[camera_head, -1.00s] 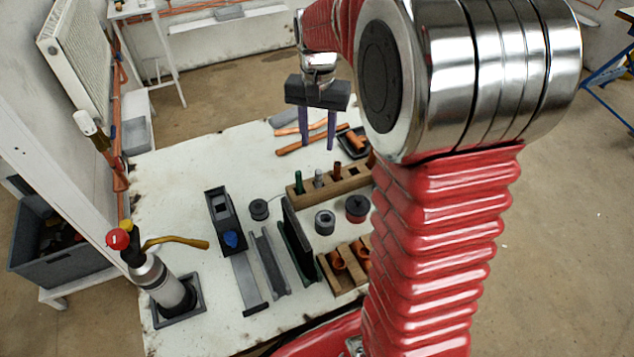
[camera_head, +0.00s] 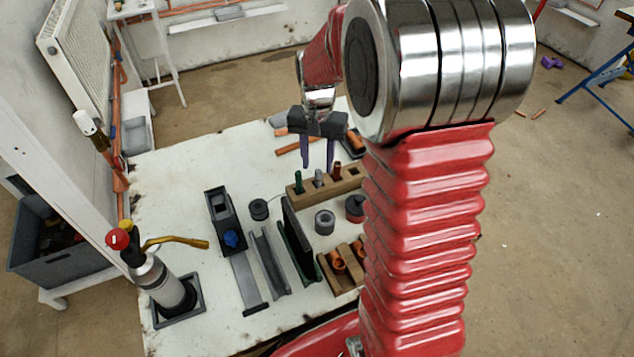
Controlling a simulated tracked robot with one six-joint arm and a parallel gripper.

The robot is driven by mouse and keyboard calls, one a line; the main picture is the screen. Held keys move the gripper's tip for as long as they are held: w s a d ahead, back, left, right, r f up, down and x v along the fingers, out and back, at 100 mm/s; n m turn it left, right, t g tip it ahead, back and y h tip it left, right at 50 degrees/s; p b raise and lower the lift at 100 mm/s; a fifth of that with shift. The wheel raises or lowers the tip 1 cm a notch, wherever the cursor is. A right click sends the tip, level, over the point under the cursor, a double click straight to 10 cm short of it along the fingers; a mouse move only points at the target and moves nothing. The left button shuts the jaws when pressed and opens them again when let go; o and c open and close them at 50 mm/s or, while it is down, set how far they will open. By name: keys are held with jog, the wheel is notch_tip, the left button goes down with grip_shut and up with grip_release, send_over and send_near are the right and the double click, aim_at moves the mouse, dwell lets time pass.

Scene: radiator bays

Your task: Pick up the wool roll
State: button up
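A short grey roll with a dark hole in its top (camera_head: 324,222), which looks like the wool roll, stands upright on the white bench top. My gripper (camera_head: 318,164) points down above the back part of the bench, beyond the wooden block and well apart from the roll. Its two purple fingers are spread with nothing visible between them. How high the fingertips are above the bench is hard to tell.
A wooden block (camera_head: 309,191) with upright tools stands between gripper and roll in the picture. A dark upright plate (camera_head: 297,228) is left of the roll, a dark red-marked tin (camera_head: 355,207) right. A wooden fitting holder (camera_head: 327,271) is in front. A torch cylinder (camera_head: 166,284) stands front left.

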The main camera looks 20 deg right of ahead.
aim_at(318, 171)
jog(key=shift+s+f, duration=0.2)
jog(key=shift+f, duration=2.15)
jog(key=shift+c, duration=0.5)
grip_shut()
